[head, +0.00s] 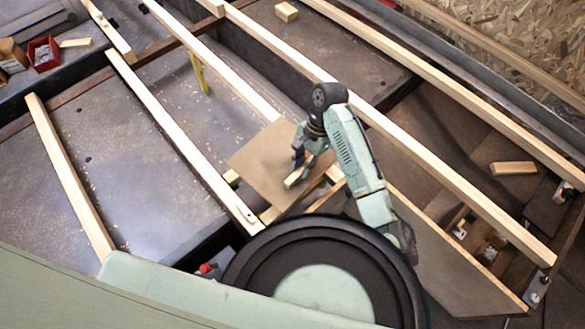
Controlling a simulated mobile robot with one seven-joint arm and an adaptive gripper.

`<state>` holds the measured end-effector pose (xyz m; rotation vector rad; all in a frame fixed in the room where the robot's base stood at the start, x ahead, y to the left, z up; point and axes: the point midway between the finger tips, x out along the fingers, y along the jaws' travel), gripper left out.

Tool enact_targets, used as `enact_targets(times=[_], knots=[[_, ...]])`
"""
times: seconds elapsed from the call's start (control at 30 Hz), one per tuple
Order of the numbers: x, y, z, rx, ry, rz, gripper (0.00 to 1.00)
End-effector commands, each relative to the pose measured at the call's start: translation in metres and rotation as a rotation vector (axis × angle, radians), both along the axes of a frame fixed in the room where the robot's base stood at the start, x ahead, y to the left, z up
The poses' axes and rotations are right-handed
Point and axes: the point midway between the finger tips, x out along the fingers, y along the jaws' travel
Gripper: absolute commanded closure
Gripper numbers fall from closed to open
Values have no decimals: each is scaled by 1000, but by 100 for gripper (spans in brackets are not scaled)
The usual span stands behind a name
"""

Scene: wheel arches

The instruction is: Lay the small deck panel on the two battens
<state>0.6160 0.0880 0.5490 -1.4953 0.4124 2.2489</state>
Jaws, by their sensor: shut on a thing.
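The small deck panel (258,162) is a brown, roughly square board in the middle of the head view. A short pale wooden grip block (293,180) shows on its right part. My gripper (301,166) is over the panel's right side, shut on this block; its fingertips are partly hidden by the arm. Pale wood of the battens shows past the panel's edges, one piece at its lower side (269,215) and one at its right (334,173). Most of their length is hidden under the panel, and I cannot tell whether the panel touches them.
Long pale beams (180,140) run diagonally across the dark floor panels on both sides. A red box (43,54) lies at the upper left. Loose wood blocks lie at the top (286,12) and right (513,168). An open dark recess lies right of my arm.

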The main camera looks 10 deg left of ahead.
Motion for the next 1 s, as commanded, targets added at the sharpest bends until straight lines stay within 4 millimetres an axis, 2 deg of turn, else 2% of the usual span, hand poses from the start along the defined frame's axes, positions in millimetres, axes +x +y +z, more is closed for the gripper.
enact_targets(times=[0.1,0.23,0.57,1.0], knots=[[-19,21,6,19,-8,-47,100],[-27,31,8,22,-14,-76,100],[-28,32,-7,22,-14,-78,100],[-27,31,-41,22,-14,-78,100]])
